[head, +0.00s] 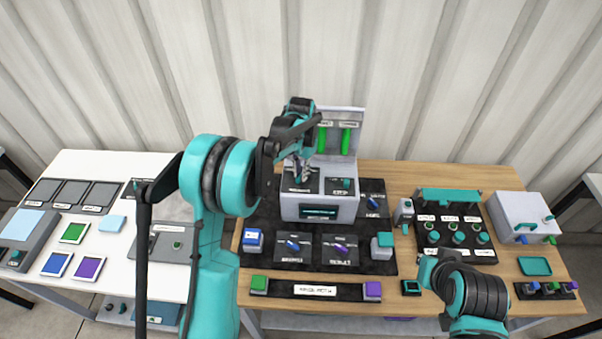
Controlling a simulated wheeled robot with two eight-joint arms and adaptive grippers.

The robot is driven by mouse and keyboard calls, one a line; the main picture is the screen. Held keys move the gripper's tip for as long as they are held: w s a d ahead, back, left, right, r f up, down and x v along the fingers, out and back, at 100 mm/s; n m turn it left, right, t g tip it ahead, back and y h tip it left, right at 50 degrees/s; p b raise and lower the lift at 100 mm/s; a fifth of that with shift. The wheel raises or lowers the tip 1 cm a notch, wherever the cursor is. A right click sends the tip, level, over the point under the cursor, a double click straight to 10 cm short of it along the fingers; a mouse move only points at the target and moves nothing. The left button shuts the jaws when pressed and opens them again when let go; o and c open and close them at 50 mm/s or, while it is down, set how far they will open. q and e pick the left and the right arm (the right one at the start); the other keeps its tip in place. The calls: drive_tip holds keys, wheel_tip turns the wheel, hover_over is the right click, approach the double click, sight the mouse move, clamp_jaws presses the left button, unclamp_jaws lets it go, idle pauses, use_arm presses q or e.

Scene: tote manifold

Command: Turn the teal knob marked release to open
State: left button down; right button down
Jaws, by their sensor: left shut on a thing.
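My left gripper (300,178) reaches down onto the left part of the top of a grey box station (322,212). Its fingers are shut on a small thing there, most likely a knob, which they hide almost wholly. A white label lies just below the fingertips, too small to read. A small teal knob (347,183) shows on the right part of the same top, apart from the gripper. I cannot read which label says release. My right arm shows at lower right, but its gripper cannot be made out.
A raised back panel with two green bars (346,141) stands behind the box top. A rack with several teal knobs (458,238) and a white box (524,214) stand at right. A white table (130,170) is at left.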

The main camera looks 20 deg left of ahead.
use_arm(q)
drive_tip(key=shift+m, duration=0.5)
drive_tip(key=c, duration=1.5)
unclamp_jaws()
drive_tip(key=shift+c, duration=0.2)
drive_tip(key=shift+r, duration=0.1)
wheel_tip(320, 180, up, 12)
